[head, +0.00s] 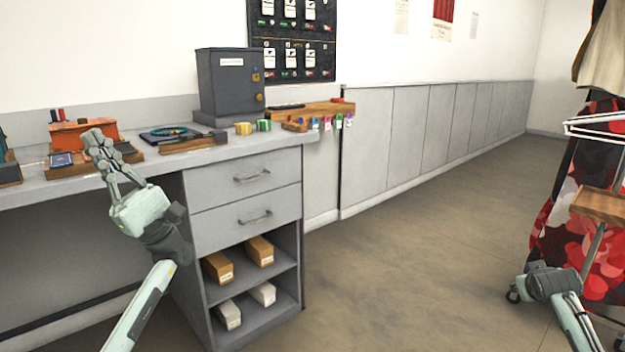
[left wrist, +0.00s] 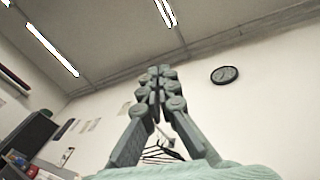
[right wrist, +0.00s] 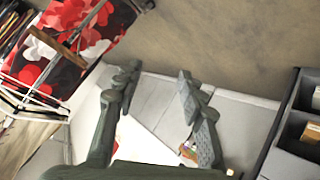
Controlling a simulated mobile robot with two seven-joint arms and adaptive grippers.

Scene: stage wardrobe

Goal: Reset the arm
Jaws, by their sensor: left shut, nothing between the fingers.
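My left gripper (head: 97,140) is raised in front of the grey workbench (head: 150,165), its fingers pointing up. Its fingers meet at the tips in the left wrist view (left wrist: 156,74), with nothing between them. My right gripper (right wrist: 155,78) shows in the right wrist view with its fingers spread apart and nothing held between them. In the head view a part of my right arm shows at the lower right, near a clothes rack with red floral fabric (head: 575,245).
The workbench carries an orange box (head: 82,133), a dark grey cabinet (head: 225,82) and a wooden rack with coloured tags (head: 318,112). Drawers and shelves with small boxes (head: 218,267) sit below. The middle floor (head: 420,240) is clear.

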